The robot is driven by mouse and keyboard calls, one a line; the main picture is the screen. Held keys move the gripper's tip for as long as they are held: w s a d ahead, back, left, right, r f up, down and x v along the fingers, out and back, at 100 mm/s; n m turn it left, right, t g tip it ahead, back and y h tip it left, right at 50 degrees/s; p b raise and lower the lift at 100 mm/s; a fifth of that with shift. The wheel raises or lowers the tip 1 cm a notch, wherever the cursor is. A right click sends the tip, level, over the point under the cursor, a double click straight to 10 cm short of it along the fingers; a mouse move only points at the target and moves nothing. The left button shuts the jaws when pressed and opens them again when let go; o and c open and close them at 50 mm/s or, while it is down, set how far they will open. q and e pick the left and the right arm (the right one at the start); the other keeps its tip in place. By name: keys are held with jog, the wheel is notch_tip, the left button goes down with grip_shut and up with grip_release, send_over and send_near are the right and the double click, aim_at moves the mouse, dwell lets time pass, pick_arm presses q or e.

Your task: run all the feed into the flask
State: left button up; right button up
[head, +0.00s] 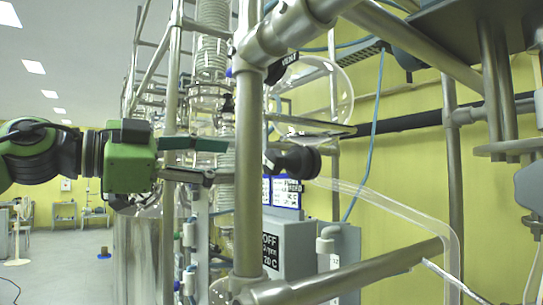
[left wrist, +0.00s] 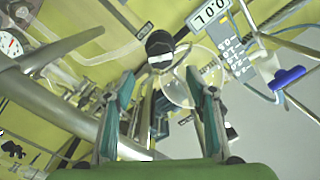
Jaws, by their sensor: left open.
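My left gripper (head: 220,160) reaches in from the left in the head view. Its two fingers are open and apart, with nothing between them. A black knob (head: 292,162) is just to the right of the fingertips, behind a steel post, with a clear glass tube (head: 385,205) running right and down from its side. In the left wrist view the black knob (left wrist: 160,46) with a white band shows beyond the open fingers (left wrist: 160,76). A round clear glass vessel (head: 325,92) is above the knob; its contents cannot be made out. My right gripper is not in view.
A steel post (head: 248,190) stands close by the fingertips, and a steel rail (head: 345,275) crosses below. A grey control box (head: 288,240) is behind. In the left wrist view a display panel (left wrist: 228,40) and a blue handle (left wrist: 287,77) are at upper right.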

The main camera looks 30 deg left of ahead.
aim_at(267, 161)
pick_arm(q)
jog(key=p+x, duration=0.4)
jog(key=x, duration=0.6)
jog(key=shift+w+r, duration=0.1)
jog(key=shift+d, duration=0.1)
jog(key=c, duration=1.1)
